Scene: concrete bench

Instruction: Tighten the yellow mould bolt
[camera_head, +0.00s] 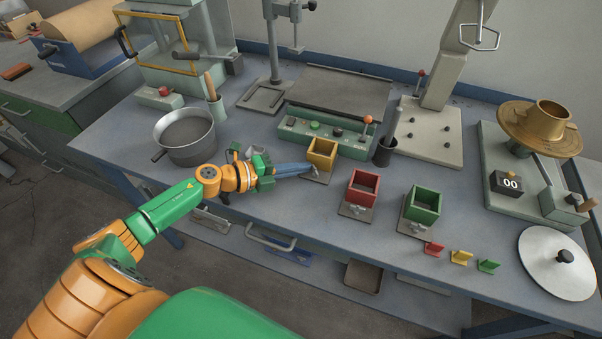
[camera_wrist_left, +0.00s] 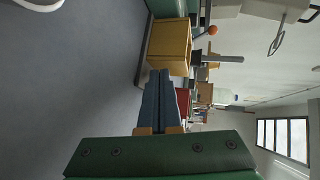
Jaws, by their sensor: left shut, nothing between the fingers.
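The yellow mould (camera_head: 321,154) is an open square box on a small metal base plate, in the middle of the bench. A small grey bolt (camera_head: 316,172) shows at its front lower side, close to my fingertips. My left gripper (camera_head: 311,167) reaches in from the left. Its long blue-grey fingers are together and empty, with the tips at the mould's front left side. In the left wrist view the shut fingers (camera_wrist_left: 160,73) point at the yellow mould (camera_wrist_left: 168,42). The fingers hide the bolt there, and I cannot tell whether they touch it. My right gripper is not in view.
A red mould (camera_head: 362,188) and a green mould (camera_head: 422,206) stand to the right. Small red, yellow and green tags (camera_head: 460,257) lie near the front edge. A grey pot (camera_head: 186,136) stands left of my gripper. A control box (camera_head: 318,135) is behind the yellow mould.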

